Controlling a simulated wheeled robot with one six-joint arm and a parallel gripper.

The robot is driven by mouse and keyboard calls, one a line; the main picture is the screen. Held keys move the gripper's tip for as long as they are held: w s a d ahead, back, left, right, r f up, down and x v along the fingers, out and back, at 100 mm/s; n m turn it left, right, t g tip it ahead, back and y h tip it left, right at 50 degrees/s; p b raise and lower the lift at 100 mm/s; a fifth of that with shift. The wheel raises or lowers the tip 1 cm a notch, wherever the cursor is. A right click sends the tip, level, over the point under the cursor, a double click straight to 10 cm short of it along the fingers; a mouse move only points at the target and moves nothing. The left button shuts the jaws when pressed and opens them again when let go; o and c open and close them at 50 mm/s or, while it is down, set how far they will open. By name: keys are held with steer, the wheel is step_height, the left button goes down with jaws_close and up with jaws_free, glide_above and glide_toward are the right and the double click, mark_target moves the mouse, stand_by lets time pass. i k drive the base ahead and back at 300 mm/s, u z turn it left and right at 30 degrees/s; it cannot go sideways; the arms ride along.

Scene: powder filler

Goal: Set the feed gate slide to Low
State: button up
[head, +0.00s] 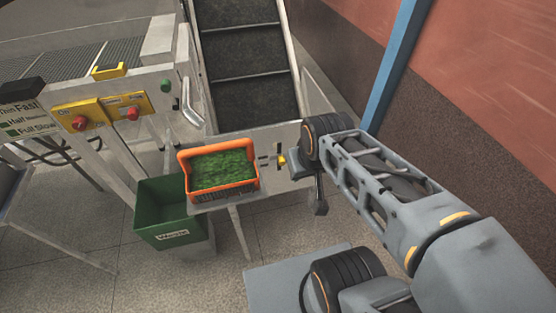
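A small yellow part (282,160), which looks like the feed gate slide's handle, sits on a pale metal panel (262,139) below the conveyor. Dark slots or marks show just to its left. Any Low label is too small to read. My arm comes in from the right and bends just right of the yellow part. The dark end of my gripper (319,207) hangs below that bend, to the right of and lower than the yellow part. My arm hides part of the panel there. The fingers are too small and dark to tell whether they are open or shut.
An orange crate (183,163) with green contents stands on a small stand left of the yellow part. A green bin (150,222) is on the floor below. The inclined conveyor (247,60) rises behind. A control panel (92,113) with red knobs is at left. A blue post (395,65) stands right.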

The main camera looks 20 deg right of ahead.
mark_target(280, 158)
steer(key=z, duration=1.5)
steer(key=k, duration=0.9)
steer(key=u, duration=1.3)
steer(key=i, duration=0.5)
